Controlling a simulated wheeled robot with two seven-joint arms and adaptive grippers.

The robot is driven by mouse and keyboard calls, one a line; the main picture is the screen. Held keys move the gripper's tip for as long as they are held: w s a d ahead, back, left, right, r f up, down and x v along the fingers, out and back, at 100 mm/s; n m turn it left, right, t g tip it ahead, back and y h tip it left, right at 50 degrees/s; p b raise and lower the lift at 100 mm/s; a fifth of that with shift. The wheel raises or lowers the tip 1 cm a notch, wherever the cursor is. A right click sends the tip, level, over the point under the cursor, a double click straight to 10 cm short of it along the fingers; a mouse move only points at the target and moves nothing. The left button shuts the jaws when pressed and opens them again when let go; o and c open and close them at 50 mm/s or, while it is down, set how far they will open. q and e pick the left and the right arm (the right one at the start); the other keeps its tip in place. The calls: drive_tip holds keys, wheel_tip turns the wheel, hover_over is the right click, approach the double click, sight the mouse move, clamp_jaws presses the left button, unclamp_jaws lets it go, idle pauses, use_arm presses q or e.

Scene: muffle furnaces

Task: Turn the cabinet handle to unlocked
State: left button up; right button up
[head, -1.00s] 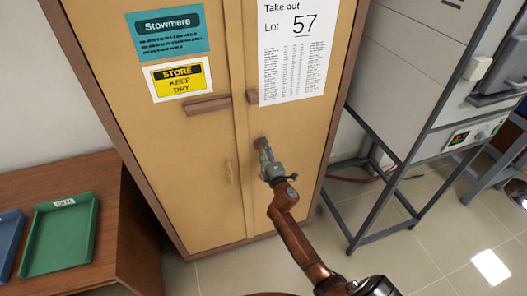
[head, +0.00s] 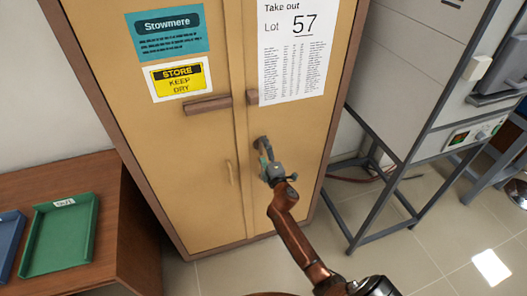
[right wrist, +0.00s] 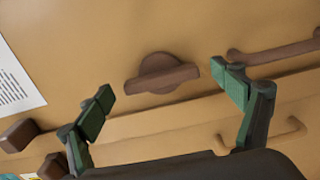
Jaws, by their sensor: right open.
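The cabinet handle is a brown round base with a short bar across it on the right door of the tan cabinet (head: 200,200). In the right wrist view the handle (right wrist: 160,75) is in the upper middle, its bar slightly tilted. In the head view it shows as a small brown spot (head: 261,141) just beyond my fingers. My right gripper (head: 265,160) is open in front of it. In the right wrist view its green-padded fingertips (right wrist: 163,86) stand on either side of the handle, with visible gaps. My left gripper is not in view.
A wooden bar (head: 208,104) and a small block (head: 252,97) stick out above the handle. A thin pull (head: 229,172) is on the left door. A table with a green tray (head: 60,235) stands left, a metal furnace stand (head: 372,205) right.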

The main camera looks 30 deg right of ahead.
drive_tip(key=v, duration=1.2)
drive_tip(key=shift+f, duration=0.1)
